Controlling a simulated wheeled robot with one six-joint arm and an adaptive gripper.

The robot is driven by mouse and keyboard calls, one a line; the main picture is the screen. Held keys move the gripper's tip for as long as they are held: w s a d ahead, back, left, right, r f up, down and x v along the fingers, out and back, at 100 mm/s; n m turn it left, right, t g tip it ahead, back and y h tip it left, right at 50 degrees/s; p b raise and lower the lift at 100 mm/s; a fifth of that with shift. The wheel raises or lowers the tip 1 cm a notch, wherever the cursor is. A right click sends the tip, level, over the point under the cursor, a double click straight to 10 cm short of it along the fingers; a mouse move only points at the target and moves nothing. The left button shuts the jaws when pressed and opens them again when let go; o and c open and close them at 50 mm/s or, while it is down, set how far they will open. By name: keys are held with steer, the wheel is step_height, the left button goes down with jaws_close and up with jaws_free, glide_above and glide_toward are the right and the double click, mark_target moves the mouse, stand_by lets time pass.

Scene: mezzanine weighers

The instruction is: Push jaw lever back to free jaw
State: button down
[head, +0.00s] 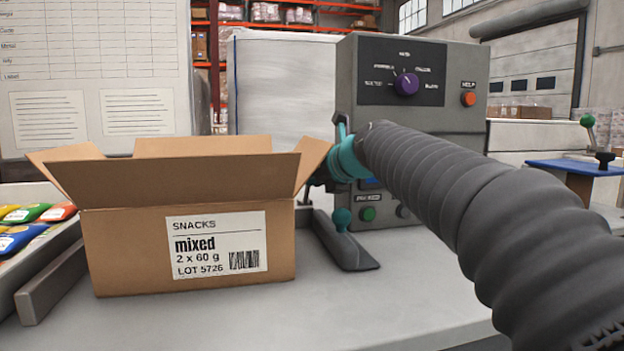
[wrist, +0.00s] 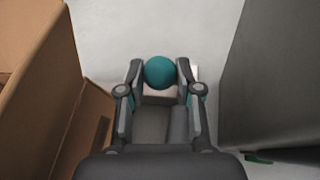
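The jaw lever shows its teal ball knob (head: 342,219) above a dark grey bar (head: 345,246), at the front of the grey weigher (head: 440,150). In the wrist view the teal knob (wrist: 160,72) lies between the tips of my gripper (wrist: 159,64), with a slim gap on each side. The fingers look open and point down at it; whether they touch it I cannot tell. In the head view my gripper's fingers are mostly hidden behind the carton flap and my wrist. The jaw itself is not clearly visible.
An open carton (head: 180,235) labelled SNACKS stands close left of the lever. It also shows in the wrist view (wrist: 40,75), with the weigher's wall (wrist: 280,80) on the right. A tray (head: 60,262) of snack packets is at far left. The bench front is clear.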

steer(key=shift+w+a+r+p, duration=0.1)
steer(key=shift+w+r+p, duration=0.2)
steer(key=shift+p, duration=0.45)
steer(key=shift+w+r+p, duration=0.1)
steer(key=shift+r+p, duration=0.3)
steer(key=shift+p, duration=0.35)
steer(key=shift+w+a+r+p, duration=0.2)
steer(key=shift+w+p, duration=0.45)
steer(key=shift+p, duration=0.6)
steer(key=c, duration=0.8)
jaws_free()
steer(key=shift+f, duration=0.15)
